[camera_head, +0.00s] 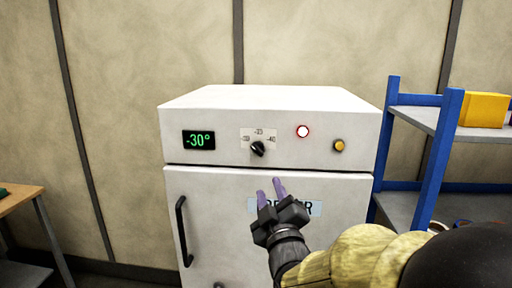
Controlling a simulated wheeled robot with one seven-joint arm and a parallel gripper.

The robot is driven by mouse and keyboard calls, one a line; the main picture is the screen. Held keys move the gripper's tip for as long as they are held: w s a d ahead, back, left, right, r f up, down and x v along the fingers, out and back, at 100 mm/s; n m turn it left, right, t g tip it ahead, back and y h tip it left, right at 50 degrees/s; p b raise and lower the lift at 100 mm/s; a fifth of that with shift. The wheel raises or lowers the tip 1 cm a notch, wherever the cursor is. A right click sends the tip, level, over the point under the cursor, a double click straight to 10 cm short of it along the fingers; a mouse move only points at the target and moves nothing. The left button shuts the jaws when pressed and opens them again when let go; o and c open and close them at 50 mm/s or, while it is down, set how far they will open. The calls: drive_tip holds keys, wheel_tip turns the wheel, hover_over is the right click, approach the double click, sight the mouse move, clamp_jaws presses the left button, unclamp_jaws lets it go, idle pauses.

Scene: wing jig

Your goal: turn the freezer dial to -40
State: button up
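The white freezer (230,103) stands in the middle of the head view. Its black dial (258,149) sits on a pale scale plate (247,134) on the upper panel, with -35 marked at the top and -40 at the right; the left mark is hard to read. The green display (198,140) reads -30°. The way the dial points is too small to tell surely. My gripper (269,186) is in front of the freezer door, just below the dial in the picture and apart from it. Its two purple fingers show a gap with nothing between them.
A red-ringed lamp (302,131) and an amber button (339,145) are right of the dial. The door has a black handle (183,231) and a label (312,207) partly hidden by my gripper. A blue shelf rack (446,145) with a yellow box (483,110) stands right; a wooden table (14,197) left.

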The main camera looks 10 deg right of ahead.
sight(257, 152)
drive_tip(key=p+x, duration=0.4)
drive_tip(key=x, duration=1.1)
drive_tip(key=shift+f+p, duration=0.1)
drive_tip(key=shift+p, duration=0.2)
drive_tip(key=shift+c, duration=0.2)
drive_tip(key=c, duration=0.6)
